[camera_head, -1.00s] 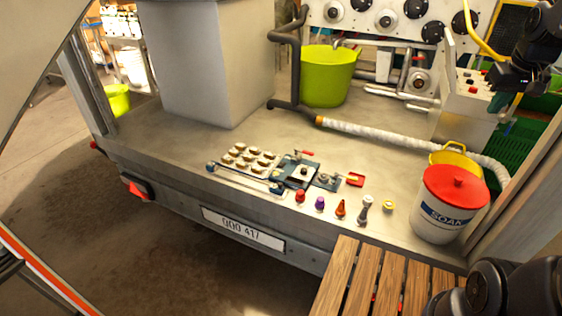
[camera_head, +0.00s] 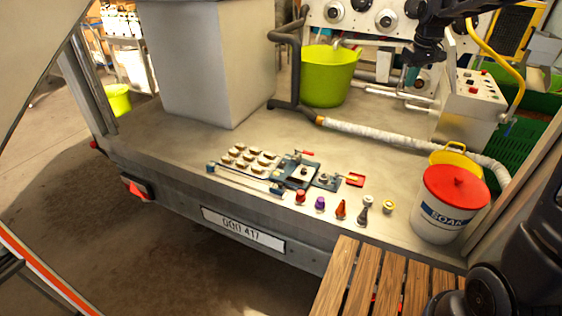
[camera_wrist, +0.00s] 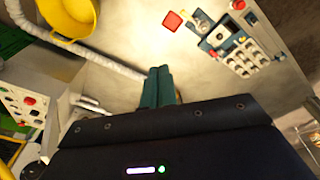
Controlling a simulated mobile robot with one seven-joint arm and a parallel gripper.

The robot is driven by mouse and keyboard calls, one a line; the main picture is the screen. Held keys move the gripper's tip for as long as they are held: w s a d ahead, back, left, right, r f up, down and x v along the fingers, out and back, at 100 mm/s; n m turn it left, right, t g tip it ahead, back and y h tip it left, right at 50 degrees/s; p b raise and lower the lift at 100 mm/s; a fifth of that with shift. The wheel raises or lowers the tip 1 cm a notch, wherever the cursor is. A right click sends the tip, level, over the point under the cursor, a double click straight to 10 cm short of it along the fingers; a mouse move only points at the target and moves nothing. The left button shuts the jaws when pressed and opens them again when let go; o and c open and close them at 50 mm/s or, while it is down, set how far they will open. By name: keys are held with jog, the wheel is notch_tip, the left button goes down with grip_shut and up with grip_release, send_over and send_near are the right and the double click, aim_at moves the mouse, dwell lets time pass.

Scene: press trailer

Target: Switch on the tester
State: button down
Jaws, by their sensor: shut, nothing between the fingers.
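I cannot tell for sure which thing is the tester. A pale control box (camera_head: 473,92) with red and dark buttons stands at the right of the trailer bed; it also shows at the left edge of the wrist view (camera_wrist: 22,104). A small dark blue device with a pale plate (camera_head: 303,174) lies near the bed's front edge; it shows at the upper right of the wrist view (camera_wrist: 224,38). My gripper (camera_head: 410,78) hangs left of the control box, apart from it. Its teal fingers (camera_wrist: 158,75) are together and empty.
A white bucket with a red lid (camera_head: 455,203), a yellow bucket and a pale hose (camera_head: 390,137) occupy the right side. A green tub (camera_head: 327,77) stands behind. Small coloured parts (camera_head: 340,209) line the front edge. A slatted wooden surface (camera_head: 370,285) lies in front.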

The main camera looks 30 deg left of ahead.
jog(key=w+a+f+n, duration=0.1)
jog(key=w+a+f, duration=0.15)
jog(key=a, duration=0.35)
jog(key=w+a+f+n, duration=0.1)
jog(key=a+f, duration=0.2)
jog(key=a, duration=0.3)
jog(key=n+g, duration=0.3)
jog(key=n, duration=0.4)
send_over(281, 166)
jog(key=w, duration=0.2)
notch_tip(281, 166, down, 28)
jog(key=r, duration=0.1)
jog(key=shift+w+a+f+h, duration=0.1)
jog(key=shift+a+f+h, duration=0.1)
jog(key=shift+h, duration=0.2)
jog(key=f, duration=0.4)
jog(key=s+f, duration=0.1)
jog(key=f, duration=0.9)
jog(key=shift+s+d, duration=0.1)
jog(key=shift+s, duration=0.2)
